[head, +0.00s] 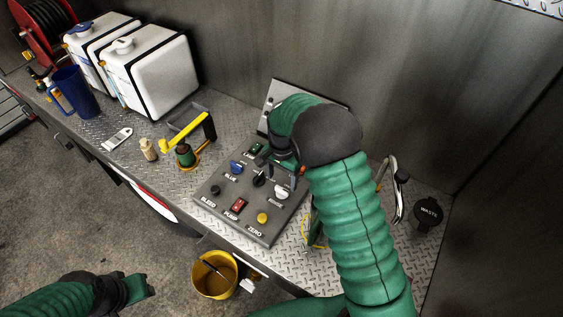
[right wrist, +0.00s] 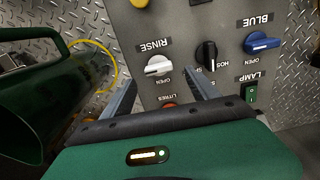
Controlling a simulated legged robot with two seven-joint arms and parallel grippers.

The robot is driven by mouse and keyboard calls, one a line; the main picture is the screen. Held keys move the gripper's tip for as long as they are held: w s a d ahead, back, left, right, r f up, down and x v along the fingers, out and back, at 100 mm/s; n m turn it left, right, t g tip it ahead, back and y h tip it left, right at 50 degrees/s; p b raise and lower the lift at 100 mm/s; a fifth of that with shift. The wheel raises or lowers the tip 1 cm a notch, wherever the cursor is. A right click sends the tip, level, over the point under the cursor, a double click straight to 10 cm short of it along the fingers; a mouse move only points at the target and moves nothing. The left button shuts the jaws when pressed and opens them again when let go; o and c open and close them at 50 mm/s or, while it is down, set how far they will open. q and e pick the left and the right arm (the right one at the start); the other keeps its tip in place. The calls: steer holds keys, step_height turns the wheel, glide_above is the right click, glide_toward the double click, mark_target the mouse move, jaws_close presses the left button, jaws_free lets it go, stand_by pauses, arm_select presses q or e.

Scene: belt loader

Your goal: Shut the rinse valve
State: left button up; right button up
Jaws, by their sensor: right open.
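The rinse valve is a white knob (head: 282,192) on the right side of the grey control panel (head: 215,205). In the right wrist view the white knob (right wrist: 158,66) sits by the RINSE label, with an OPEN mark close by. Its grip bar lies roughly sideways in that view. My right gripper (head: 284,166) is over the panel's upper part. In the right wrist view its two fingers (right wrist: 161,82) are spread apart and empty, with the knob just beyond their tips. My left gripper (head: 138,287) is low at left, away from the bench; its jaws are unclear.
A black knob (right wrist: 208,55) and a blue knob (right wrist: 262,42) neighbour the rinse knob. A red switch (head: 238,206) and yellow button (head: 263,217) are on the panel. A yellow-handled tool (head: 184,132) stands left of it. A yellow bucket (head: 214,274) is below the bench edge.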

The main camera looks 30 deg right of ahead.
mark_target(282, 188)
arm_select(q)
steer(key=shift+b+x, duration=0.65)
steer(key=shift+x, duration=0.2)
arm_select(e)
step_height(282, 188, up, 12)
steer(key=shift+r, duration=0.15)
arm_select(q)
steer(key=shift+s, duration=0.3)
